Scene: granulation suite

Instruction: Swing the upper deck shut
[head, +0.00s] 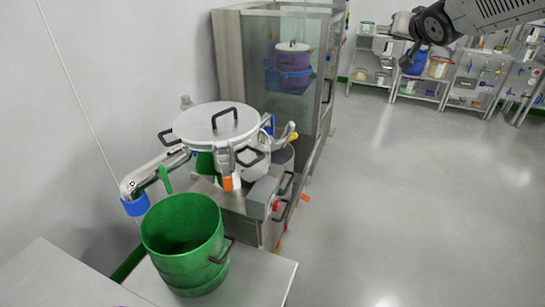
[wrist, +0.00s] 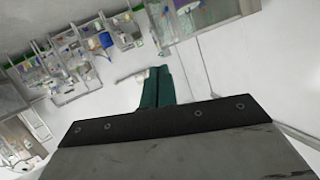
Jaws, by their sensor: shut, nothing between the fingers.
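A round steel deck with a pale lid (head: 217,122) and a black top handle sits on the sifter-like machine (head: 262,198) in the head view. Black side handles and an orange-tipped clamp (head: 228,182) show at its rim. A second pale round body (head: 252,158) shows partly behind and below the lid; I cannot tell whether it is a separate deck or how the two line up. My gripper, with teal fingers together (wrist: 157,88) in the wrist view, is empty. My arm is at the upper right of the head view, well away from the machine.
A green open drum (head: 185,240) stands on a bench in front of the machine. A spout with a blue end (head: 135,205) reaches left. A glass-sided cabinet (head: 285,75) stands behind. Shelves (head: 418,88) line the far wall. The floor (head: 400,200) at right is clear.

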